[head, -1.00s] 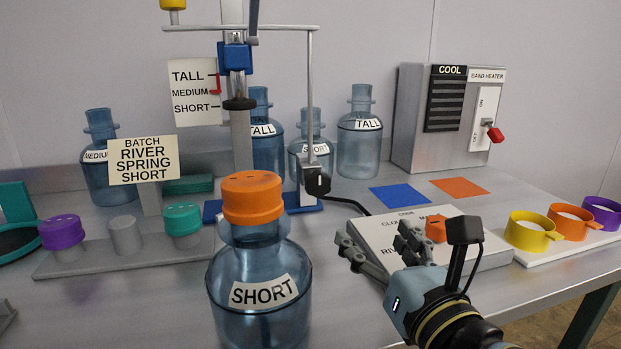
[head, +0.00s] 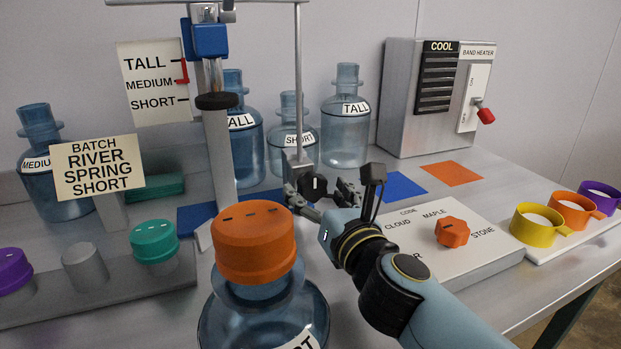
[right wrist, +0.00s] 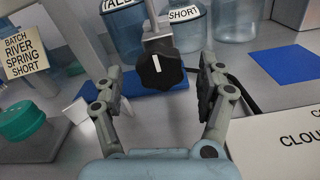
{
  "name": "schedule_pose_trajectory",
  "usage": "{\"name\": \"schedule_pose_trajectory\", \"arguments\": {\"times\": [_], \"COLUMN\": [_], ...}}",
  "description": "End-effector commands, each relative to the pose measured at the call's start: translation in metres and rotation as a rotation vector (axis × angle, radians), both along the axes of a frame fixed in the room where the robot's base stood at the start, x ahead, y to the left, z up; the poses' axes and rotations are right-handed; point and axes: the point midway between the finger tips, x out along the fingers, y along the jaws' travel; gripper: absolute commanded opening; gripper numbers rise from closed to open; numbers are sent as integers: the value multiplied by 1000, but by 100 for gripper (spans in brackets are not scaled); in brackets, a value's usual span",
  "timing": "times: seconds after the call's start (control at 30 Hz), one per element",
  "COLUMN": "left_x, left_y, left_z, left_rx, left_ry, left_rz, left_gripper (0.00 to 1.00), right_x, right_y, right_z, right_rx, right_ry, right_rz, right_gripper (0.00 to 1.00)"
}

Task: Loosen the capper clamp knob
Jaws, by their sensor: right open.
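The capper clamp knob (head: 313,187) is black and lobed with a white mark. It sits low on the capper's thin grey upright, behind the orange-capped jug. In the right wrist view the knob (right wrist: 161,69) is ahead of and between the fingers, its white line near vertical. My right gripper (head: 322,196) is open around the knob's near side, with a gap on each side; it also shows in the right wrist view (right wrist: 163,85). The capper (head: 215,120) has a blue carriage (head: 209,40) and a red pointer near MEDIUM on the height scale (head: 153,83). My left gripper is out of view.
A jug labelled SHORT (head: 265,315) with an orange cap (head: 254,242) stands close in front. The code box (head: 480,265) with an orange dial (head: 452,232) lies right of my gripper. Several jugs stand behind the capper. A batch card (head: 97,167) reads RIVER SPRING SHORT.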

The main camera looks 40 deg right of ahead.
Motion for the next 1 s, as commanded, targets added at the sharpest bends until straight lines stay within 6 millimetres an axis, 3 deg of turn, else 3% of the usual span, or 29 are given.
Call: {"name": "schedule_pose_trajectory", "arguments": {"times": [0.2, 0.53, 1.0], "left_x": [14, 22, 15], "left_y": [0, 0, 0], "left_z": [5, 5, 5], "left_rx": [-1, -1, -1], "left_ry": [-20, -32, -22], "left_rz": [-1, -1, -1], "left_gripper": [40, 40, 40], "right_x": [25, 29, 29], "right_y": [-6, -7, -7], "right_z": [0, 0, 0], "right_rx": [-1, 0, 0], "right_ry": [0, 0, 0], "right_rz": [0, 0, 0], "right_gripper": [74, 74, 17]}}
